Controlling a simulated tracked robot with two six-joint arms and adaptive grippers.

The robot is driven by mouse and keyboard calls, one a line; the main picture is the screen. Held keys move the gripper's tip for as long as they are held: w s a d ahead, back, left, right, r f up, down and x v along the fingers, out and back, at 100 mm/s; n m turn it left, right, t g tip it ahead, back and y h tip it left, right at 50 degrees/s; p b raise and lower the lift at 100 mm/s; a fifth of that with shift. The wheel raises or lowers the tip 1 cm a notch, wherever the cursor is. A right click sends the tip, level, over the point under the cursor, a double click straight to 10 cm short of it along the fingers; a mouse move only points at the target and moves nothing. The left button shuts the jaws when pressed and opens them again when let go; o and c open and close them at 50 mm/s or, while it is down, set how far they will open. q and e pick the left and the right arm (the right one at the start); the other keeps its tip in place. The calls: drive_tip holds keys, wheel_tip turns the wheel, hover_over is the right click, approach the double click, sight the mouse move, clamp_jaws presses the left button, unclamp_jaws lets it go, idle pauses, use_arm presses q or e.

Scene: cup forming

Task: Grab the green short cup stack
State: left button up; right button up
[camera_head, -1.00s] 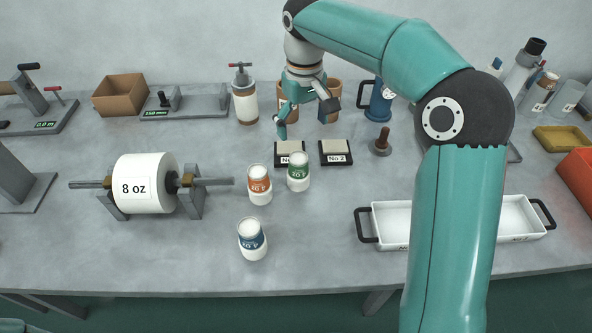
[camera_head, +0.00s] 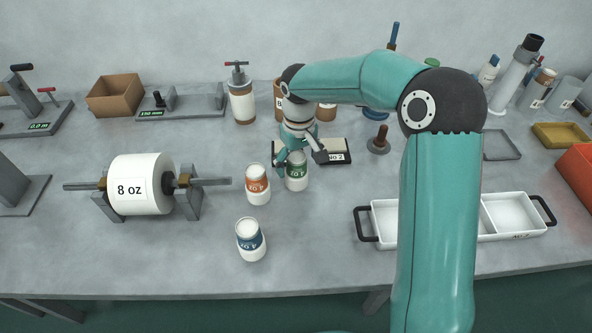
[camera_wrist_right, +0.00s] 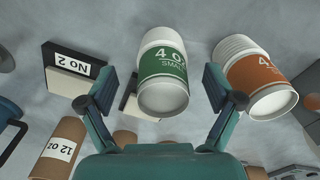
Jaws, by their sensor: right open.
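The green short cup stack (camera_head: 297,177) stands upright on the table, white with a green label reading 4 oz. My right gripper (camera_head: 298,163) is open just behind and above it, hiding part of its top. In the right wrist view the green stack (camera_wrist_right: 164,75) lies between the two spread fingers of the gripper (camera_wrist_right: 160,90), with a gap on each side. The orange-labelled cup stack (camera_head: 257,184) stands close to its left in the head view; the wrist view also shows it (camera_wrist_right: 256,75), beyond one finger. My left gripper is not in view.
A blue-labelled cup stack (camera_head: 250,239) stands nearer the front edge. The 8 oz paper roll (camera_head: 141,184) on its stand is to the left. A white divided tray (camera_head: 515,214) is at right, partly behind my arm. Label blocks, including No 2 (camera_head: 337,156), sit behind the green stack.

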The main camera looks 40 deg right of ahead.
sight(296, 172)
drive_tip(key=f, duration=0.4)
drive_tip(key=shift+w+f+p, duration=0.25)
drive_tip(key=shift+p, duration=0.1)
drive_tip(key=shift+a, duration=0.1)
drive_tip(key=c, duration=1.1)
drive_tip(key=shift+r, duration=0.15)
drive_tip(key=shift+c, duration=0.2)
